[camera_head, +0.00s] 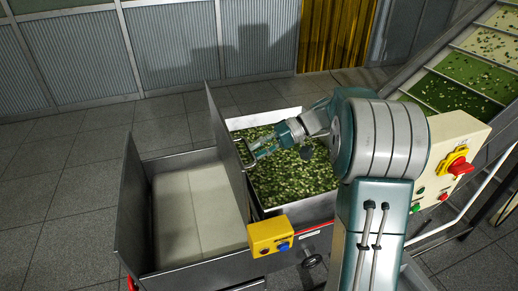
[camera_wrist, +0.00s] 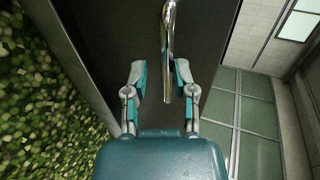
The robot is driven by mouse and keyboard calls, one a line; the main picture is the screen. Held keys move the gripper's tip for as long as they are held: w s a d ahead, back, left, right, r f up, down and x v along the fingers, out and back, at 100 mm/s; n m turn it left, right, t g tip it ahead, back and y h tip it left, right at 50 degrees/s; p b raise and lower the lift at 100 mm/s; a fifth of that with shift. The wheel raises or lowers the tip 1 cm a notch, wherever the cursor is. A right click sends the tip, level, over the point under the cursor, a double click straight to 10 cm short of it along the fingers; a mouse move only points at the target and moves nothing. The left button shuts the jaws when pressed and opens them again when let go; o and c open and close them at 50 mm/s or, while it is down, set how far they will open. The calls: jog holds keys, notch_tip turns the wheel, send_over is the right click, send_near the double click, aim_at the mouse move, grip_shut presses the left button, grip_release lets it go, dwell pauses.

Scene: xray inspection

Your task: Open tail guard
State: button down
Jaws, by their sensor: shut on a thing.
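The tail guard (camera_head: 225,140) is a dark grey upright panel at the right end of the short white belt, standing roughly upright in the head view. It also fills the upper middle of the wrist view (camera_wrist: 115,35). Its chrome bar handle (camera_head: 240,153) is on the side facing my arm, and shows in the wrist view (camera_wrist: 168,30). My gripper (camera_head: 253,152) is at this handle. In the wrist view the fingers (camera_wrist: 160,78) stand either side of the handle's lower end, which is close to the right finger. The gripper is shut on the handle.
A bin (camera_head: 265,119) full of green pieces stands right beside the guard, under my gripper. A white belt (camera_head: 195,215) lies left of it, with another grey panel (camera_head: 130,215) beyond. A yellow button box (camera_head: 270,236) is in front. A sloping conveyor (camera_head: 465,80) rises at right.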

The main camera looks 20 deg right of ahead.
jog(key=shift+s+d+f, duration=0.1)
jog(key=shift+f, duration=0.5)
jog(key=c, duration=0.7)
grip_release()
jog(key=shift+d, duration=0.1)
jog(key=shift+r, duration=0.15)
jog(key=v, duration=1.2)
jog(key=shift+w, duration=0.3)
jog(key=shift+s, duration=0.1)
